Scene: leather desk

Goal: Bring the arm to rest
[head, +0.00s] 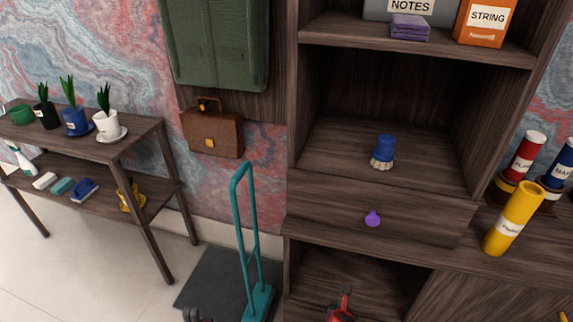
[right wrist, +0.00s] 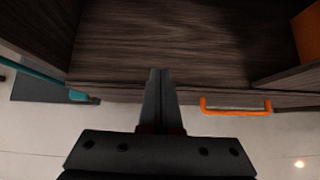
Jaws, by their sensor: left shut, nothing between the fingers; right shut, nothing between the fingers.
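My left gripper (head: 196,315) shows only as dark tips at the bottom edge of the head view, over the dark mat and left of the teal trolley. It is shut and holds nothing. My right gripper (right wrist: 160,72) is shut and empty in the right wrist view, its dark fingers together. Its tips lie across the front edge of an open wooden compartment (right wrist: 205,45). In the head view a red and black part, which looks like the same gripper (head: 341,300), shows in front of the low compartment. The rest of both arms is out of view.
The teal trolley (head: 247,230) stands left of the wooden cabinet, beside a drawer with a purple knob (head: 372,218). An orange handle (right wrist: 235,106) sticks out right of my right gripper. A blue-topped brush (head: 383,150) stands on the shelf. A plant table (head: 140,150) is at left.

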